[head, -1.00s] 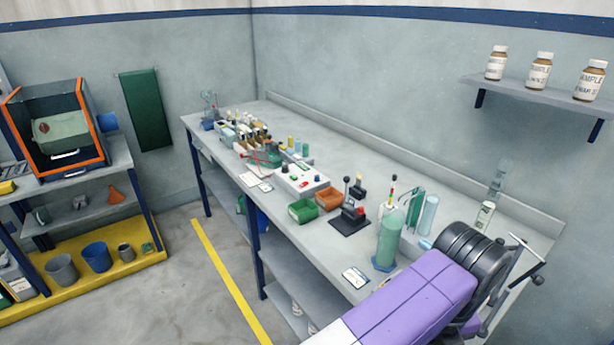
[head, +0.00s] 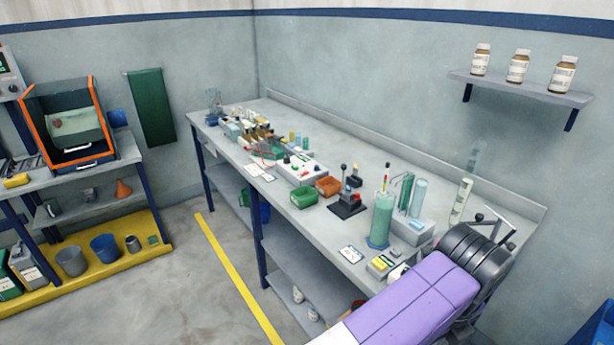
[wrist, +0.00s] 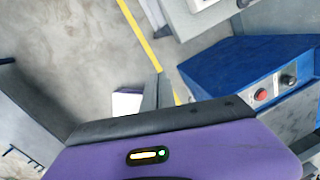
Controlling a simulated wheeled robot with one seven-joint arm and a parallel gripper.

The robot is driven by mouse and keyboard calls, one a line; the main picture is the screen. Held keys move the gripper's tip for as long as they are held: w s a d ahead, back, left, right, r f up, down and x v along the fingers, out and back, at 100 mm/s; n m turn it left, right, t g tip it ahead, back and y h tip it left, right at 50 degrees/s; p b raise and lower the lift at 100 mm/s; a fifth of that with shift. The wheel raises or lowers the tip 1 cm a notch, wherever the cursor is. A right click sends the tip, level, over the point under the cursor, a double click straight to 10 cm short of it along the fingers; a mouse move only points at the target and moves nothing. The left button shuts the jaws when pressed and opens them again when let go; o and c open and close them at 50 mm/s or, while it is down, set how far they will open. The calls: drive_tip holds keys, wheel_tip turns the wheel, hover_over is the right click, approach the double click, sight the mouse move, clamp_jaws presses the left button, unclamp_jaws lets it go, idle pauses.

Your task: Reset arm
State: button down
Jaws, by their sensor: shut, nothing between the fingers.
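My arm (head: 425,290), purple and white with a dark ribbed joint, shows at the lower right of the head view, overlapping the front right of the bench. I cannot make out my gripper in the head view. In the wrist view the purple hand with a small lit indicator fills the bottom. The grey fingers of my gripper (wrist: 158,90) stick out beyond its dark edge, close together, shut and empty. Open floor and a yellow line lie behind them.
The grey bench (head: 335,235) carries racks, bins, a green cylinder (head: 382,220) and small boxes near my arm. A wall shelf (head: 520,88) holds three bottles. A blue cabinet (wrist: 245,65) with a red button stands right in the wrist view. Floor (head: 205,285) left of the bench is clear.

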drive_tip(key=w+d+r+n+t+h, duration=0.4)
drive_tip(key=w+d+r, duration=0.1)
drive_tip(key=d+r, duration=0.3)
drive_tip(key=w+d+r+n+t+h, duration=0.4)
drive_tip(key=d+r, duration=0.4)
drive_tip(key=r, duration=0.1)
wheel_tip(320, 180, up, 12)
drive_tip(key=a+n+t+h, duration=0.1)
drive_tip(key=n+t+h, duration=0.2)
drive_tip(key=n+t, duration=0.65)
drive_tip(key=s+a+f+n+t+y+b, duration=0.1)
drive_tip(key=s+a+f+n+t+y, duration=0.1)
drive_tip(key=s+a+f+n+y, duration=0.55)
drive_tip(key=s+a+f+n+t+y, duration=0.1)
drive_tip(key=s+a+f+n+y, duration=0.35)
drive_tip(key=n, duration=0.65)
drive_tip(key=s+a+f+m+g, duration=0.2)
drive_tip(key=s+f, duration=0.6)
drive_tip(key=s, duration=0.6)
drive_tip(key=s+a+f+m+g, duration=0.2)
drive_tip(key=s+f+g, duration=0.3)
drive_tip(key=s+f, duration=0.4)
drive_tip(key=s+a+b, duration=0.1)
drive_tip(key=s, duration=0.3)
drive_tip(key=shift+s+a+f, duration=0.15)
drive_tip(key=shift+s+a, duration=0.15)
drive_tip(key=shift+s, duration=0.1)
